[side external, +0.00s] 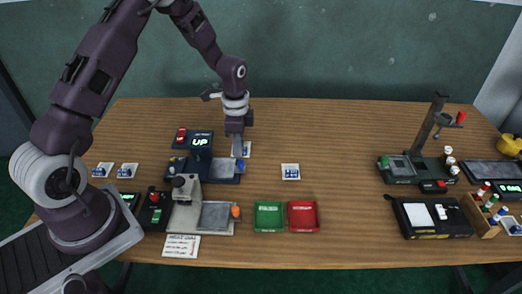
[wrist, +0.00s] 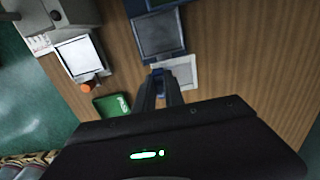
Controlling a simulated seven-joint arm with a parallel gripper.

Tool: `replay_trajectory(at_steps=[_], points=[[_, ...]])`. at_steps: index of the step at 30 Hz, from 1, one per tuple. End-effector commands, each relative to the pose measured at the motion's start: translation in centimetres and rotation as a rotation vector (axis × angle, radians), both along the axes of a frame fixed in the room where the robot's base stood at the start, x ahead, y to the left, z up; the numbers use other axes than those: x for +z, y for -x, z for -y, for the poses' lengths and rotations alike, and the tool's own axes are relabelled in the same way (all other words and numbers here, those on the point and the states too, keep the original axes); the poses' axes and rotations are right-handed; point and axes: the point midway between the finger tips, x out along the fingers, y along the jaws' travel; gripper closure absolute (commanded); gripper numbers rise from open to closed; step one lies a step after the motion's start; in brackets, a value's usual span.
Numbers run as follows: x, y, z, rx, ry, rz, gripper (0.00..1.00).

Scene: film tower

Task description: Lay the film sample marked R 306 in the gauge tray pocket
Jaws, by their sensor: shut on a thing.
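My gripper (side external: 237,155) points down near the right end of the dark blue device showing "UP" (side external: 200,143). It is shut on a white film sample with blue on it (side external: 247,149), which also shows at the fingertips (wrist: 160,73) in the wrist view (wrist: 188,72). The sample looks raised, close to the device's dark pad (wrist: 158,35). Its marking cannot be read, and the fingers hide part of it. A blue knob (side external: 240,165) sits beside the pad. I cannot tell which device has the gauge tray pocket.
Other samples lie at right (side external: 290,172) and left (side external: 103,170), (side external: 128,170). A cream device with a grey plate (side external: 216,214), a green tray (side external: 269,230) and a red tray (side external: 303,230) stand in front. More equipment (side external: 420,168) is far right. The table's middle right is clear.

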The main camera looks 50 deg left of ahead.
Motion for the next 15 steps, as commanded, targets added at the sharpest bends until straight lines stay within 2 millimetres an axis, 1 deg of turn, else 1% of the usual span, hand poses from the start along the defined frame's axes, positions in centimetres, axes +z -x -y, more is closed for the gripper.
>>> replay_trajectory(at_steps=[1,3,6,8,11,15], points=[[-0.2,1.5,-1.2,0.013,0.002,-0.003,1.00],[-0.4,3.3,-2.5,0.018,0.003,-0.002,1.00],[-0.5,4.8,-3.4,0.021,0.005,0.001,1.00],[-0.8,5.2,-3.5,0.021,0.006,0.001,1.00],[-1.6,5.3,-3.5,0.019,0.007,0.000,1.00],[-3.3,5.3,-3.5,0.018,0.006,-0.001,1.00]])
